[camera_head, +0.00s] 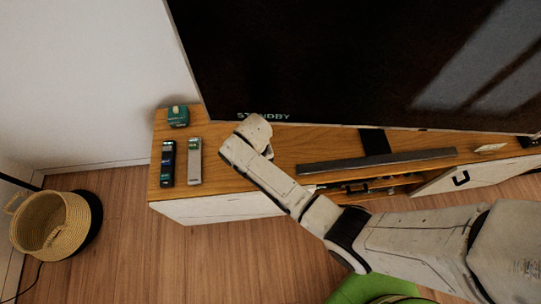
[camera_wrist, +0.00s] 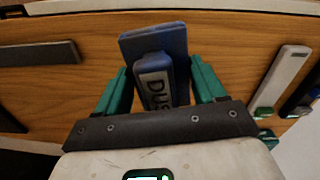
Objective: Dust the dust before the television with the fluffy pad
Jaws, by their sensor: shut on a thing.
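My gripper (camera_wrist: 160,76) has teal fingers on either side of a blue pad (camera_wrist: 153,42) and is shut on its raised grip, which bears letters starting "DUS". The pad is over the wooden top of the low cabinet (camera_wrist: 235,50); I cannot tell whether it touches the wood. In the head view my wrist hides the gripper and the pad, at the cabinet top (camera_head: 283,145) just before the lower left part of the television (camera_head: 330,60). The screen reads "STANDBY". I can make out no dust on the bare wood.
A dark remote (camera_head: 167,165), a grey remote (camera_head: 194,162) and a teal box (camera_head: 178,116) are at the cabinet's left end. A soundbar (camera_head: 378,161) lies to the right. A cabinet door (camera_head: 480,177) stands open. A basket (camera_head: 52,228) is on the floor at left.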

